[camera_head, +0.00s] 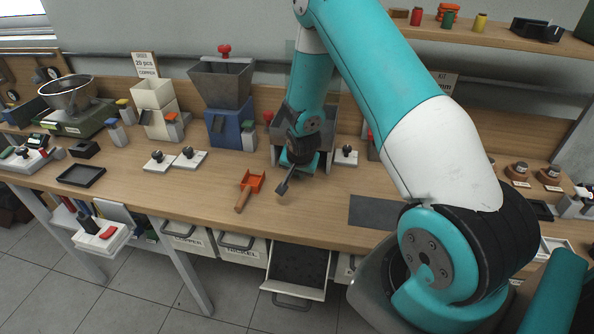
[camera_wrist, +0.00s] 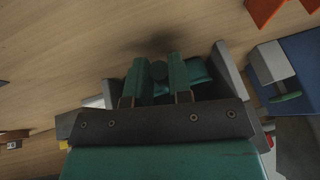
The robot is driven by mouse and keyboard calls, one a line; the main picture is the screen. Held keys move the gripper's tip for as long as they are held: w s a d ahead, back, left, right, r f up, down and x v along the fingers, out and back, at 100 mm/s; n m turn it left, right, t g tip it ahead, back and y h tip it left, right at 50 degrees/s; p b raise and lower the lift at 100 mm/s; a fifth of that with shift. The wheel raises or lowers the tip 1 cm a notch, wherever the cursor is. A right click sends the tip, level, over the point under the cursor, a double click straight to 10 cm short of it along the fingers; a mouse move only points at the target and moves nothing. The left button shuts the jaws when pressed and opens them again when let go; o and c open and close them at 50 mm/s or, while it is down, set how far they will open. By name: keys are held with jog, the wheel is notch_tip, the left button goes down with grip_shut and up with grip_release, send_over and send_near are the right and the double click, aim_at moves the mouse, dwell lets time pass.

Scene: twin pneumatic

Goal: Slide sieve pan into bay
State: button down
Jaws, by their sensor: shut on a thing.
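My gripper (camera_head: 298,165) is low over the bench, in front of a grey open-fronted housing (camera_head: 327,135) that looks like the bay. In the wrist view my gripper (camera_wrist: 158,76) has its two green fingers closed on a small round dark knob, which I take to be part of the sieve pan. The pan itself is mostly hidden by the fingers and wrist. Grey side walls of the housing (camera_wrist: 229,69) show on both sides of the fingers. I cannot tell how far the pan is inside. A dark grey piece (camera_head: 284,186) sticks out below my gripper.
An orange scoop (camera_head: 251,184) lies just left of my gripper. A blue-based hopper (camera_head: 224,125) stands further left, and a white plate with a black knob (camera_head: 345,157) sits close right. An open drawer (camera_head: 297,268) juts out below. A dark mat (camera_head: 376,211) lies right.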

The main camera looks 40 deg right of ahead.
dwell(0.4)
jog(key=c, duration=1)
grip_release()
jog(key=shift+f, duration=0.1)
jog(key=shift+o, duration=0.2)
jog(key=b+v, duration=0.2)
jog(key=v, duration=1.5)
jog(key=shift+r, duration=0.25)
